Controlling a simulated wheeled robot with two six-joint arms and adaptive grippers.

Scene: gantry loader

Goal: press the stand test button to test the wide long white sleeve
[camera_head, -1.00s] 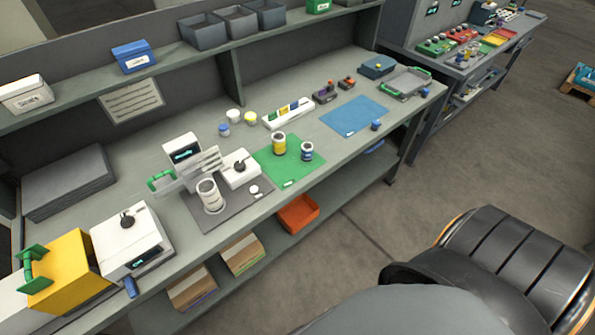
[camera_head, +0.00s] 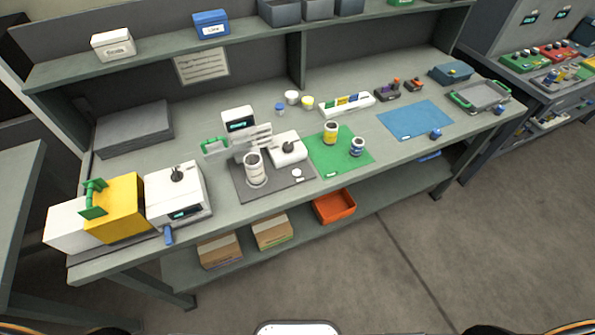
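A white sleeve (camera_head: 254,169) with a grey band stands upright on the dark grey mat (camera_head: 268,192) in the middle of the bench. Right behind it is the test stand (camera_head: 237,122), a white unit with a lit dark display, pale plates and a green handle. A white box with a black knob (camera_head: 288,147) stands right of the sleeve. A small white round piece (camera_head: 297,173) is on the mat; I cannot tell whether it is a button. Neither of my grippers is in view.
A yellow block with a green handle (camera_head: 124,210) and a white box with a display (camera_head: 178,195) stand at the bench's left end. A green mat (camera_head: 325,160) carries a yellow-banded and a blue-banded sleeve. A blue mat (camera_head: 415,120) lies farther right. The floor in front is clear.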

